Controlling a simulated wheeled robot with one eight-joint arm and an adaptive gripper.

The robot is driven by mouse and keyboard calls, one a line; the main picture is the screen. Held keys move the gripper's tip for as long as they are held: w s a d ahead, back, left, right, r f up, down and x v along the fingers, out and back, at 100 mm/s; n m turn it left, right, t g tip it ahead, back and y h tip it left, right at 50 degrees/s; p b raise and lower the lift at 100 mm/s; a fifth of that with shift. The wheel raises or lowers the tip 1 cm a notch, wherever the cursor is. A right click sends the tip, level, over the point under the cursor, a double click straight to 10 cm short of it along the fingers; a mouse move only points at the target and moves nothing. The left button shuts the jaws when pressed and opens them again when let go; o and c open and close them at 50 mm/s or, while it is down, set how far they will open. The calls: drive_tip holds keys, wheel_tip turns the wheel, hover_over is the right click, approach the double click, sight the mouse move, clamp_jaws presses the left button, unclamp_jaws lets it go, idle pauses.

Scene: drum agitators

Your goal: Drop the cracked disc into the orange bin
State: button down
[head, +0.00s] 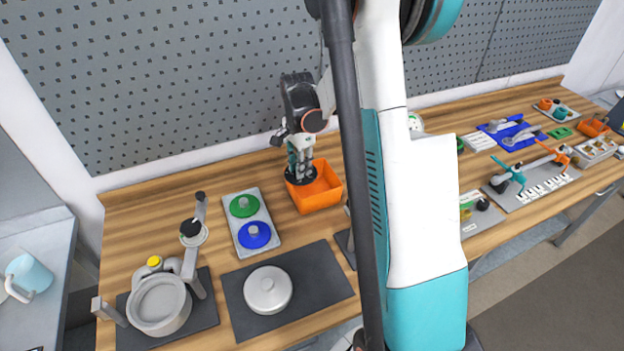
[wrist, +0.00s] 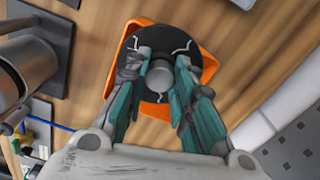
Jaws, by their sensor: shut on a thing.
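The cracked disc is dark with pale crack lines and a grey central knob; it shows in the wrist view (wrist: 148,42) and in the head view (head: 293,176). My gripper (wrist: 160,75) is shut on the disc's knob. In the head view my gripper (head: 301,160) points down and holds the disc over the orange bin (head: 326,193). The bin also shows around the disc in the wrist view (wrist: 152,110). The disc covers part of the bin's opening. I cannot tell exactly how far the disc is above the rim.
A grey tray (head: 240,248) with a green disc (head: 244,206) and a blue disc (head: 254,235) lies left of the bin. A grey drum (head: 159,304) stands at left. My arm hides the bench's middle.

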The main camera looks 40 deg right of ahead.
drive_tip(key=d+m, duration=0.1)
drive_tip(key=d+r+m+p, duration=0.1)
drive_tip(key=d, duration=0.1)
drive_tip(key=s+d+m+p, duration=0.1)
drive_tip(key=d+m, duration=0.1)
drive_tip(key=shift+r, duration=0.35)
wheel_tip(320, 180, down, 6)
drive_tip(key=b, duration=0.3)
drive_tip(key=shift+d+m, duration=0.3)
drive_tip(key=shift+m, duration=0.1)
drive_tip(key=c, duration=1.3)
unclamp_jaws()
wheel_tip(320, 180, up, 12)
